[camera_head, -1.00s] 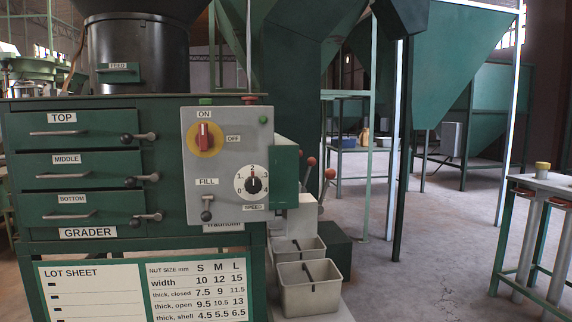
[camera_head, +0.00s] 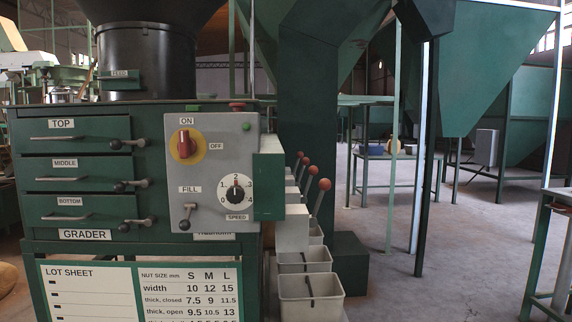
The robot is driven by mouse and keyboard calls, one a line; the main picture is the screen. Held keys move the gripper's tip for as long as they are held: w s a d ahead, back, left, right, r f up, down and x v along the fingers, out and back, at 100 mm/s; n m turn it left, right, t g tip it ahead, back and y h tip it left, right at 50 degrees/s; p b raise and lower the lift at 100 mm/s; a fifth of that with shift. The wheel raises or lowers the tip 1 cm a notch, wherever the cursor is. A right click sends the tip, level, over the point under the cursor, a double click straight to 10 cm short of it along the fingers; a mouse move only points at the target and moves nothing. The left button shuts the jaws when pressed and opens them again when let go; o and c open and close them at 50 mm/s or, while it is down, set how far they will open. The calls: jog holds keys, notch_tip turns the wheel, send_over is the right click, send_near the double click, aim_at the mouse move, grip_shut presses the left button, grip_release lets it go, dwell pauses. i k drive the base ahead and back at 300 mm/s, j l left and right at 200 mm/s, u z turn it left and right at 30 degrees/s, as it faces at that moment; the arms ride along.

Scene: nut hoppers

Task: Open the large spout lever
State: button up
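Several spout levers with red-orange knobs stand at the right side of the green grader (camera_head: 85,102). The nearest lever (camera_head: 320,192) is tilted, its rod leaning up to the right. Two more knobs, a middle lever (camera_head: 305,161) and a far lever (camera_head: 299,155), show behind it, partly overlapped. Their lower ends are hidden by the grader's pale and green side parts. I see no size label on the levers, so I cannot tell which is the large one. My gripper is not in view.
Metal bins (camera_head: 310,299) stand below the levers. The control panel (camera_head: 212,170) has a red switch, a speed dial and a fill lever. A dark green box (camera_head: 350,262) stands on the floor beside the bins. A small table (camera_head: 540,265) is at the right edge. Floor between is clear.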

aim_at(299, 155)
jog(key=i+l+u, duration=0.1)
jog(key=i+l, duration=0.35)
jog(key=l, duration=0.2)
jog(key=i+l+u, duration=0.15)
jog(key=l, duration=0.2)
jog(key=i+l, duration=0.25)
jog(key=i+l+u, duration=0.15)
jog(key=l, duration=0.3)
jog(key=i+l+u, duration=0.1)
jog(key=i+l, duration=0.15)
jog(key=l, duration=0.15)
jog(key=i+l, duration=0.15)
jog(key=l, duration=0.25)
jog(key=i+l+u, duration=0.15)
jog(key=l, duration=0.25)
